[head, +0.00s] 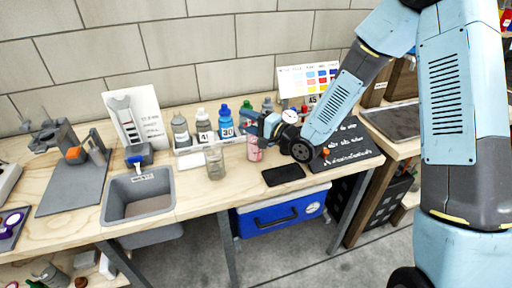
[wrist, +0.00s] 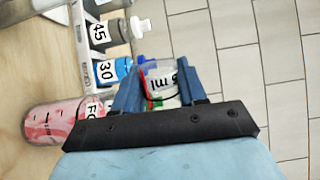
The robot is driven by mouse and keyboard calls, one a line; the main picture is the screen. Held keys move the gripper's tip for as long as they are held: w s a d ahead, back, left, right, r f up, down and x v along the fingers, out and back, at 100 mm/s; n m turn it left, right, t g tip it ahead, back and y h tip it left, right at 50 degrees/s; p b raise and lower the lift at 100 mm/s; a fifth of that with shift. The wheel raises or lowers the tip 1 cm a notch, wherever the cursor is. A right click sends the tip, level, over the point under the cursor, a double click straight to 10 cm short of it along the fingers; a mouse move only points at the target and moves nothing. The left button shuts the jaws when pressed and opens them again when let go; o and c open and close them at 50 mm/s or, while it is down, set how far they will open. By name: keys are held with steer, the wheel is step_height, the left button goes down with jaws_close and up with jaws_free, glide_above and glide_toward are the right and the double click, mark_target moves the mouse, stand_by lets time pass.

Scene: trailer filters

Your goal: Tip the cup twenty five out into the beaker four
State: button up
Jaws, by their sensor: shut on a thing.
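My gripper (head: 268,125) is beside the shelf of bottles, just above and right of a small glass beaker with pink contents (head: 254,150). In the wrist view its blue fingers (wrist: 160,75) are shut on a small, clear-white cup (wrist: 160,84) with dark print ending in "ml" and some red on it. The fingers hide part of the cup, and I cannot tell its tilt or what is inside. The pink beaker shows at the left of the wrist view (wrist: 50,122), upright on the bench, with a label starting "FO" partly hidden by the gripper. The cup is apart from it.
A second glass beaker (head: 215,163) stands to the left. Several bottles, including one marked 30 (head: 226,125), stand in a white rack behind. A black phone-like slab (head: 283,175) lies in front. A grey bin (head: 140,196) is at the left, a black board (head: 345,148) at the right.

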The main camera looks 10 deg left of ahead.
steer(key=shift+w+d+f+m, duration=0.15)
steer(key=shift+f+m, duration=0.2)
steer(key=shift+m, duration=0.25)
stand_by(0.7)
steer(key=shift+w+d+r+m+t+y, duration=0.1)
steer(key=shift+w+r+m+t+y, duration=0.05)
steer(key=shift+m, duration=0.55)
steer(key=shift+w+r+m+t+y, duration=0.1)
steer(key=shift+r+m+t+y, duration=0.05)
steer(key=shift+m, duration=0.55)
stand_by(1.5)
steer(key=shift+w+d+r+m+t, duration=0.15)
steer(key=shift+w+m, duration=0.05)
steer(key=shift+m, duration=0.7)
steer(key=shift+w+d+r+m+t, duration=0.1)
steer(key=shift+w+r+m+t, duration=0.1)
steer(key=shift+m, duration=0.7)
stand_by(2.0)
